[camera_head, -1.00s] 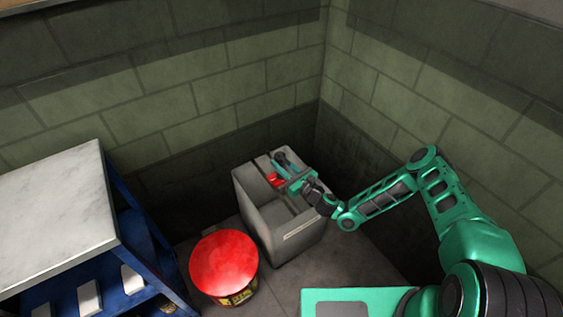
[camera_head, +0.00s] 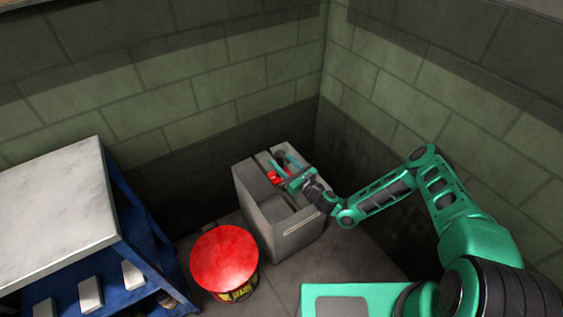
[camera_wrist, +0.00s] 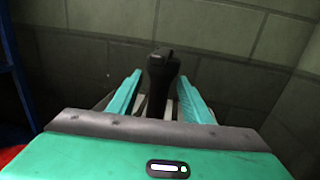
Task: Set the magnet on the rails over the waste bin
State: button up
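The grey waste bin (camera_head: 283,238) stands on the floor near the wall corner, with rails across its top. The magnet (camera_head: 273,177) shows as a red part on top of the bin, at the rails; how it bears on them is partly hidden by my gripper. In the wrist view, a black handle (camera_wrist: 160,72), seemingly the magnet's, stands between my fingers. My gripper (camera_head: 283,160) reaches over the bin from the right. Its teal fingers are spread, and the wrist view shows my gripper (camera_wrist: 160,75) with a gap on each side of the handle.
A red-topped round bucket (camera_head: 224,258) stands left of the bin. A blue rack with a pale tabletop (camera_head: 55,208) is at the far left. Block walls (camera_head: 225,85) meet closely behind the bin. Some floor (camera_head: 350,258) is clear at the bin's front right.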

jog(key=shift+f, duration=0.1)
jog(key=shift+s+d, duration=0.45)
jog(key=v, duration=0.9)
jog(key=shift+s+d, duration=0.15)
jog(key=shift+s, duration=0.05)
